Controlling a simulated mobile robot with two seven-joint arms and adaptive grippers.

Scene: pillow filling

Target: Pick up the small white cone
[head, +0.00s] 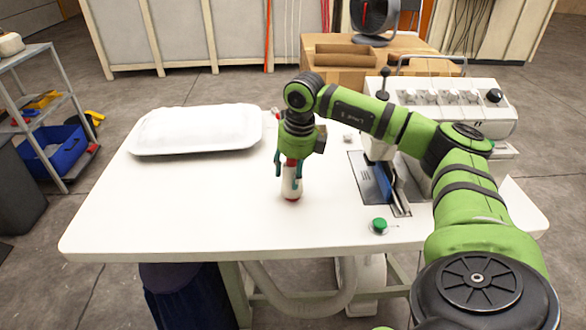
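The small white cone (291,190) stands upright on the white table, with a red band at its base and red showing higher up. My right gripper (289,178) points straight down over it from above. Its teal fingers come down around the upper part of the cone and partly hide it. I cannot tell whether the fingers press on the cone or are apart from it. My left gripper is not in view.
On the white table (180,210), a white pillow (198,129) lies at the back left. A sewing machine (445,105) stands at the right, with a green button (379,225) near the front. A small white piece (347,137) lies behind my wrist. The table's left front is clear.

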